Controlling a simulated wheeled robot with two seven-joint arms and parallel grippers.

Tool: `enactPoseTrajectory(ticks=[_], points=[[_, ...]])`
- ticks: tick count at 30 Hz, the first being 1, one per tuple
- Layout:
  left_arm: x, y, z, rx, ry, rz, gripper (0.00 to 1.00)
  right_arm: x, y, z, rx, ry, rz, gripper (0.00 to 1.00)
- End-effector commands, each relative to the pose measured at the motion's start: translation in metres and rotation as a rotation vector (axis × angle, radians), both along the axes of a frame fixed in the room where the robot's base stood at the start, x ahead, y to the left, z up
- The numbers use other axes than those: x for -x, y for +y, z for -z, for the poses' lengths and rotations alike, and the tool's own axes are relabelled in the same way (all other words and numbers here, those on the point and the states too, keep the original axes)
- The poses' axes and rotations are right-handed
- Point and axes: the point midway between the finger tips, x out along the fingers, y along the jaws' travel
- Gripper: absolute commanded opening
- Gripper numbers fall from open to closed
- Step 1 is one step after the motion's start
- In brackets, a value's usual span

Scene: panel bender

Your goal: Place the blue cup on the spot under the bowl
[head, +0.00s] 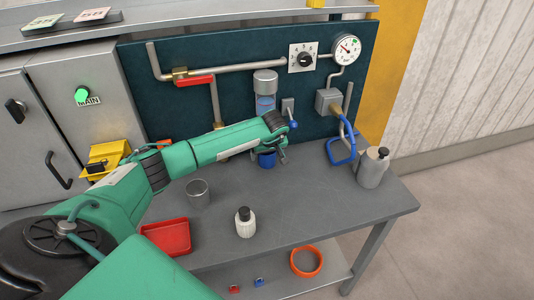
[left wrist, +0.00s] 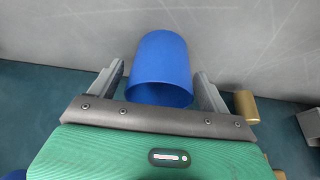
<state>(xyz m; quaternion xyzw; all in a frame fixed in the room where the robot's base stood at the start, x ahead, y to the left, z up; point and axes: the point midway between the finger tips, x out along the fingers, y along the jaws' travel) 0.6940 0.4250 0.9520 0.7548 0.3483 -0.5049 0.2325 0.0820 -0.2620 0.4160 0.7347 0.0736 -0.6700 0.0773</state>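The blue cup (head: 267,160) stands on the grey table near the back panel, partly hidden by my left arm in the head view. In the left wrist view the blue cup (left wrist: 161,65) lies between the two fingers of my left gripper (left wrist: 160,82). Narrow gaps seem to show beside the fingertips, so the gripper looks open around it. My left gripper also shows in the head view (head: 281,152). A clear filter bowl (head: 265,102) with blue in it hangs on the panel above the cup. The marked spot cannot be made out. My right gripper is not in view.
A grey metal cup (head: 198,194), a red tray (head: 166,238) and a black-capped white bottle (head: 245,224) stand nearer on the table. The table's middle right is clear.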

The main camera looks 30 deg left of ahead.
Motion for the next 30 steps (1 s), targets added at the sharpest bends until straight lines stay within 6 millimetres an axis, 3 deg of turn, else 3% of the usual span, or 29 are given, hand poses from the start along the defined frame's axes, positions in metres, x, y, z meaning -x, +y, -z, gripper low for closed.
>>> enactPoseTrajectory(ticks=[10, 17, 30], points=[[0.0, 0.0, -0.006, 0.0, 0.0, 0.0, 0.8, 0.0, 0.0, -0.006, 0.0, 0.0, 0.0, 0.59], [0.007, -0.009, -0.03, -0.003, -0.006, 0.002, 0.8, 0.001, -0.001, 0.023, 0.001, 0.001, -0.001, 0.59], [0.065, -0.077, -0.029, 0.0, -0.002, 0.004, 0.8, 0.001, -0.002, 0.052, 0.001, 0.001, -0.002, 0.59]])
